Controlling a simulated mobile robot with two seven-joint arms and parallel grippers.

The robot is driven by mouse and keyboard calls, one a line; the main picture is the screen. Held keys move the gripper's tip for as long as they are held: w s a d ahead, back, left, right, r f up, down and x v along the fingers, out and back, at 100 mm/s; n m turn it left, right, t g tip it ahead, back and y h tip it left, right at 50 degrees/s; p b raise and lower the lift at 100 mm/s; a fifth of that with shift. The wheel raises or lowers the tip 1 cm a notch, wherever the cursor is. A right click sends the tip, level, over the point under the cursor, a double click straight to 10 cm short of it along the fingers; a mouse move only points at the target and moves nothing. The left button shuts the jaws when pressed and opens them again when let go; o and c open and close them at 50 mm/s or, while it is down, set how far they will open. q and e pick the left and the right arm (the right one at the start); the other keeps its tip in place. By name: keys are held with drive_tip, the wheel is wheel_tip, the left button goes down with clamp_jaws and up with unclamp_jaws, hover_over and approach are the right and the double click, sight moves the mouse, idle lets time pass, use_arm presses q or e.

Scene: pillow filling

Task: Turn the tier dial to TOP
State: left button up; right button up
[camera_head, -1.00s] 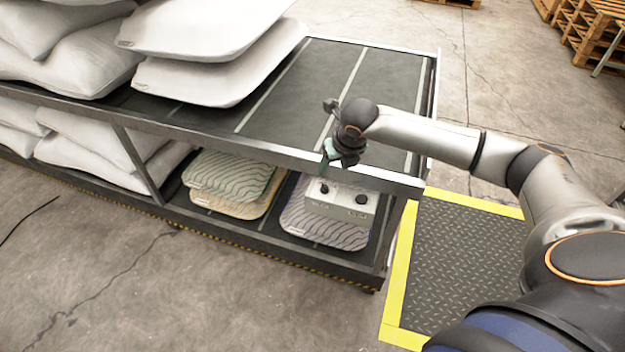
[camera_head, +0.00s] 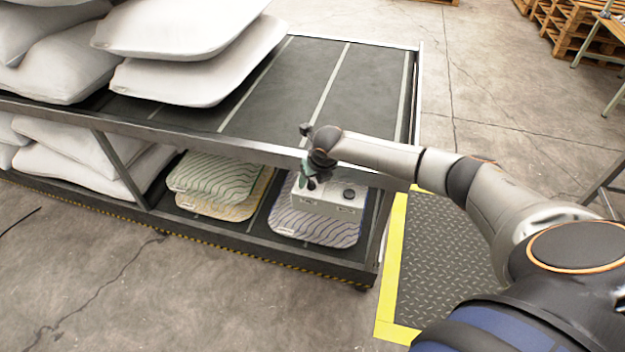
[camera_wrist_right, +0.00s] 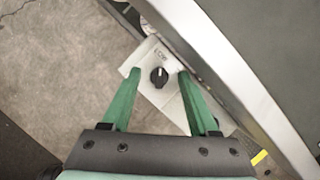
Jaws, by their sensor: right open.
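A pale grey control box (camera_head: 330,207) is fixed at the front of the rack near its right end. A black dial (camera_head: 349,194) on its right side is in clear view. My right gripper (camera_head: 311,180) is over the box's left side and covers the other dial there. In the right wrist view, a black dial (camera_wrist_right: 158,77) with a white pointer mark sits on the box's light face, below small lettering too small to read surely. The green fingers of my right gripper (camera_wrist_right: 158,72) are open, one on each side of this dial, with gaps visible. My left gripper is out of view.
The rack's metal front rail (camera_head: 230,148) runs close by my right gripper. White pillows (camera_head: 190,75) are stacked on the upper deck at left; its right part is bare. Patterned pillows (camera_head: 215,175) lie on the lower shelf. A yellow-edged mat (camera_head: 440,260) is at right.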

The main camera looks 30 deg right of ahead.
clamp_jaws()
idle(0.5)
